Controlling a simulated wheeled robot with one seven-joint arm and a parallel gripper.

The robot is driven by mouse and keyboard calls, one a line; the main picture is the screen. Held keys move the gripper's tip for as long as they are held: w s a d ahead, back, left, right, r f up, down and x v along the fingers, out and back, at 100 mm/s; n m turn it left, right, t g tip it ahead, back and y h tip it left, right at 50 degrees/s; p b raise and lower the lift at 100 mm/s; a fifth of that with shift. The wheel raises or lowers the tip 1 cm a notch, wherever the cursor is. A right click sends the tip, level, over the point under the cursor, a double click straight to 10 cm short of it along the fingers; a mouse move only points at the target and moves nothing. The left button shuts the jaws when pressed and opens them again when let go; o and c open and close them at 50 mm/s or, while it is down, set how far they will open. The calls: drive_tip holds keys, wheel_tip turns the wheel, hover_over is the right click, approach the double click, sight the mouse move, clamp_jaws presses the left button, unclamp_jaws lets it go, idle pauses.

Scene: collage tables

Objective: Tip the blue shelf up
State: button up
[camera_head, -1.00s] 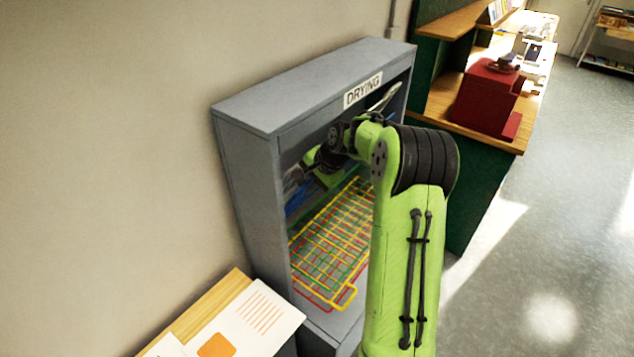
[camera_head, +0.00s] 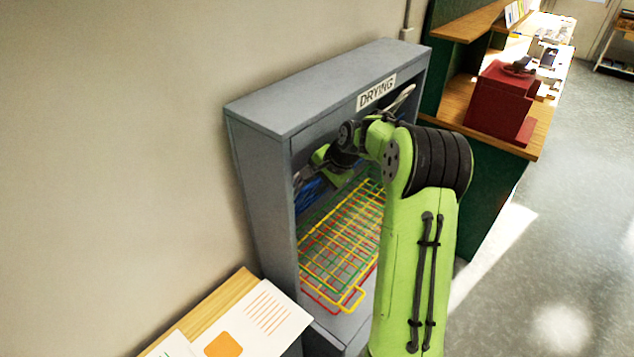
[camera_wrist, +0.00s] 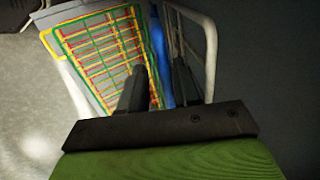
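The blue shelf (camera_wrist: 158,50) shows in the wrist view as a narrow blue strip, seen nearly edge-on, between the two fingers of my gripper (camera_wrist: 158,72). The fingers stand apart on either side of it; I cannot tell whether either touches it. In the head view part of the blue shelf (camera_head: 308,192) shows inside the grey drying rack (camera_head: 265,110), raised above the lower shelves. My gripper (camera_head: 310,172) is inside the rack there, and my arm hides much of the opening.
Yellow, green and red wire shelves (camera_head: 345,240) lie flat and stacked below. A pale grey wire frame (camera_wrist: 208,50) stands right of my fingers in the wrist view. The rack's side walls and top enclose my gripper. A table with papers (camera_head: 255,315) stands in front left.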

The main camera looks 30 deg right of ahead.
drive_tip(key=v, duration=1.5)
drive_tip(key=shift+r+p, duration=0.25)
drive_tip(key=shift+p, duration=0.2)
drive_tip(key=shift+s, duration=0.1)
drive_tip(key=s+a+n+g+h+b, duration=0.15)
drive_tip(key=s+a+n+b, duration=0.45)
drive_tip(key=a, duration=1.1)
drive_tip(key=s+a+f+n, duration=0.2)
drive_tip(key=s+f+n, duration=0.1)
drive_tip(key=s, duration=0.6)
drive_tip(key=s+a+f+n+t, duration=0.1)
drive_tip(key=s+f+n, duration=0.3)
drive_tip(key=s, duration=0.5)
drive_tip(key=shift+s+a+n+h, duration=0.35)
drive_tip(key=shift+s+a+n, duration=0.1)
drive_tip(key=shift+n, duration=0.15)
drive_tip(key=shift+f, duration=0.15)
